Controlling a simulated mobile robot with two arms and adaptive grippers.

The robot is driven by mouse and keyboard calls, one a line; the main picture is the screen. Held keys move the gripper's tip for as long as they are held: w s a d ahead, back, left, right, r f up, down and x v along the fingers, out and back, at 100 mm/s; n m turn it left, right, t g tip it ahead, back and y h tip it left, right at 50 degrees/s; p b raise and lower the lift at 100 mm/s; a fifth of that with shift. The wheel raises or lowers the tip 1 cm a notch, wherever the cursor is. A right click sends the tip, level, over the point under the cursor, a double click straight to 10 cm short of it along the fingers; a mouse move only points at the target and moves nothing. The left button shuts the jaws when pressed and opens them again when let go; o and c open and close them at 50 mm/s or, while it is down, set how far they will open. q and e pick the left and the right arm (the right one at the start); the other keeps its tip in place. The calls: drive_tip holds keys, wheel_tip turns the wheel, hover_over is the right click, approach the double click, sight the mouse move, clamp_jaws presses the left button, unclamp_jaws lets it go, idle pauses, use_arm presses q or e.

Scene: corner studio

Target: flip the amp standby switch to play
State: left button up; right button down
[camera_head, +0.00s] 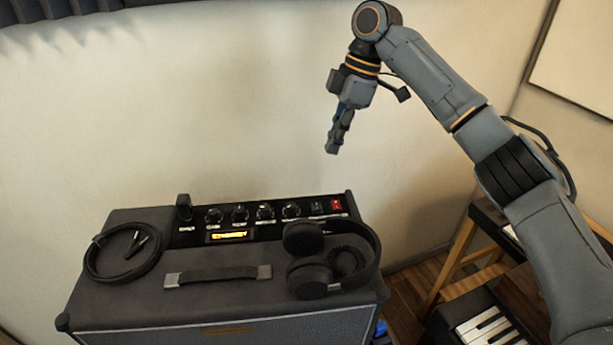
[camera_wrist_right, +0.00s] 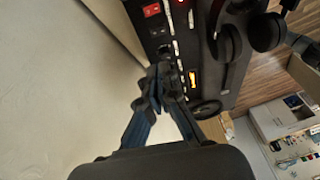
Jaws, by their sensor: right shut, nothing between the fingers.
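The amp (camera_head: 130,285) stands against the wall, with a black control panel (camera_head: 275,232) along its top rear. An amber display (camera_head: 229,236) on the panel appears to read STANDBY. At the panel's right end are a black switch (camera_head: 317,208) and a lit red switch (camera_head: 336,205). The red switch (camera_wrist_right: 151,10) and black switch (camera_wrist_right: 157,31) also show in the wrist view. Their labels are too small to read. My right gripper (camera_head: 333,148) is shut and empty, pointing down, above the panel's right end and apart from it. My left gripper is out of view.
Headphones (camera_head: 308,279) lie on the amp's right top, close to the switches. A coiled cable (camera_head: 92,262) lies at the left, and a strap handle (camera_head: 218,276) in the middle. A keyboard (camera_head: 490,328) and a wooden stand (camera_head: 457,254) are at the right. Space above the panel is clear.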

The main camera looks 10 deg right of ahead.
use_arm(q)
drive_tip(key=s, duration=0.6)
use_arm(e)
drive_tip(key=p, duration=0.1)
hover_over(317, 208)
drive_tip(key=d, duration=0.2)
wheel_tip(317, 208, down, 5)
drive_tip(key=x, duration=0.2)
drive_tip(key=p+x, duration=0.1)
drive_tip(key=x, duration=0.1)
drive_tip(key=p+x, duration=0.1)
drive_tip(key=x, duration=0.1)
drive_tip(key=shift+w+d+f, duration=0.2)
drive_tip(key=shift+d+f, duration=0.1)
drive_tip(key=shift+f, duration=0.25)
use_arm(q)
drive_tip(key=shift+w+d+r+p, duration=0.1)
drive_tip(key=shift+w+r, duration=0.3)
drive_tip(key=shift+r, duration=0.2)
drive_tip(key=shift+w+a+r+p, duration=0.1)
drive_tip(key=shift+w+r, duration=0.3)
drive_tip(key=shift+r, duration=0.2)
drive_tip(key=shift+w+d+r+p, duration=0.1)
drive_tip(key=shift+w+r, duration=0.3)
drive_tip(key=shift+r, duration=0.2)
use_arm(e)
drive_tip(key=shift+f, duration=0.55)
